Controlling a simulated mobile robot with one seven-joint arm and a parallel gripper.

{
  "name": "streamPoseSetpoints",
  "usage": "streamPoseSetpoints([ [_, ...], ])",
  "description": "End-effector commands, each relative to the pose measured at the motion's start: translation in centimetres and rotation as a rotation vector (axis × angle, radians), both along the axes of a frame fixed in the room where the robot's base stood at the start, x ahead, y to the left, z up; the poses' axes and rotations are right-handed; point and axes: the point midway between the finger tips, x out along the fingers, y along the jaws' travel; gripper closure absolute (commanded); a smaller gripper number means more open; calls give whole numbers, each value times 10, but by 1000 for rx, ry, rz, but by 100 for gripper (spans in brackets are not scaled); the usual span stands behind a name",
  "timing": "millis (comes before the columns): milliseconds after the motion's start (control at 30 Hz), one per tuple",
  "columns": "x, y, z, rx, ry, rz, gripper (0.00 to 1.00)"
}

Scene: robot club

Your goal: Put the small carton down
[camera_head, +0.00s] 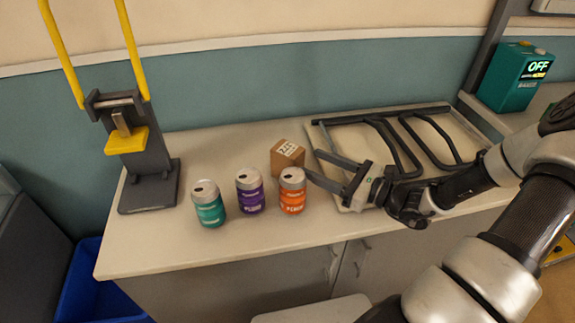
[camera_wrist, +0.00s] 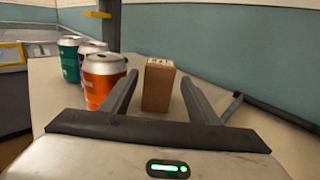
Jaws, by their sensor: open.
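The small carton (camera_head: 287,157) is a brown cardboard box with white printing. It stands upright on the countertop (camera_head: 150,247), behind the orange can. My gripper (camera_head: 310,163) is open, to the right of the carton in the head view. In the wrist view the carton (camera_wrist: 158,85) stands ahead between the two spread fingers of my gripper (camera_wrist: 158,88), with a visible gap on either side. Whether the fingertips reach alongside it I cannot tell for sure.
An orange can (camera_head: 292,191), a purple can (camera_head: 250,192) and a teal can (camera_head: 208,204) stand left of my gripper, the orange one close to it. A dark rack (camera_head: 400,138) lies to the right. A can crusher (camera_head: 135,150) with yellow handles stands at the left end.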

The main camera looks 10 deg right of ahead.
Motion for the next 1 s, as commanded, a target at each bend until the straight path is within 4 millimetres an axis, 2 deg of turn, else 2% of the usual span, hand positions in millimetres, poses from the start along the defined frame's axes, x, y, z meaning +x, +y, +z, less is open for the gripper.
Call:
streamPoseSetpoints([
  [267, 15, 16, -1, -1, 1, 1, 45],
  [600, 49, 49, -1, -1, 0, 2, 45],
  [867, 51, 51, 0, -1, 1, 0, 45],
  [1000, 51, 51, 0, -1, 1, 0, 66],
])
